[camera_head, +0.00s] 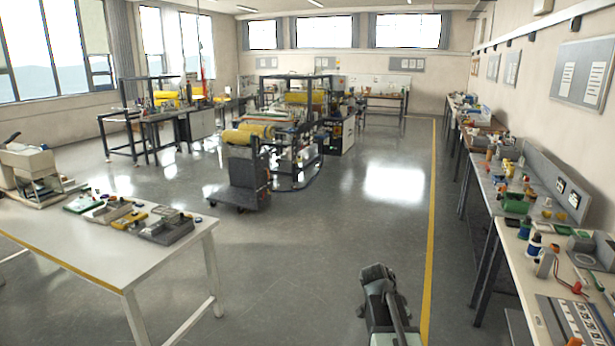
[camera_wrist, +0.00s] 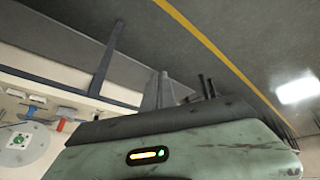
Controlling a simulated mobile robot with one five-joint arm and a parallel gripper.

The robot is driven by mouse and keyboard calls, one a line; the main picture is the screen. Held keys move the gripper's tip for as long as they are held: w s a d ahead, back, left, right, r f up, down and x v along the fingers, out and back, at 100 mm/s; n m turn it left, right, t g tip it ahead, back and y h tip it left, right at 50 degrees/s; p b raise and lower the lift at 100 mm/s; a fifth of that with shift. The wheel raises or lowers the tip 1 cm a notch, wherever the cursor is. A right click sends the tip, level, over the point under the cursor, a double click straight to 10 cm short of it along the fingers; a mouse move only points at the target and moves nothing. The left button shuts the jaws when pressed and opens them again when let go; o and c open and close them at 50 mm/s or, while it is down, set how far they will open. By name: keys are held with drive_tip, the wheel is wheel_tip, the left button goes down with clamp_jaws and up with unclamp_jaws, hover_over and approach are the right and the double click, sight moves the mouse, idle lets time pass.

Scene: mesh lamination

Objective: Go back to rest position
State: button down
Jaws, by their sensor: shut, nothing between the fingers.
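My arm rises at the bottom centre of the head camera view, folded close to my body. My gripper (camera_head: 376,272) is at its upper end, small and dark, shut and empty, over open floor. It touches nothing that I can see. The wrist view is tilted and mostly filled by a pale green casing with a small lit indicator, which looks like part of my own body.
A white table (camera_head: 115,262) with trays and small devices stands at the left. A long workbench (camera_head: 505,240) with tools lines the right wall. A yellow floor line (camera_head: 433,200) runs beside it. A wheeled cart (camera_head: 243,178) and machines stand ahead; the middle floor is clear.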

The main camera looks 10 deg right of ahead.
drive_tip(key=s+a+f+n+y, duration=0.1)
drive_tip(key=s+a+n+y, duration=0.1)
drive_tip(key=s+a+n, duration=0.2)
drive_tip(key=s+a+f+n+y, duration=0.1)
drive_tip(key=s+a+n+y, duration=0.2)
drive_tip(key=a+n, duration=0.7)
drive_tip(key=s+a, duration=0.1)
drive_tip(key=a, duration=0.7)
drive_tip(key=shift+s+f+g+y, duration=0.15)
drive_tip(key=shift+f+g+y, duration=0.15)
drive_tip(key=shift+g, duration=0.1)
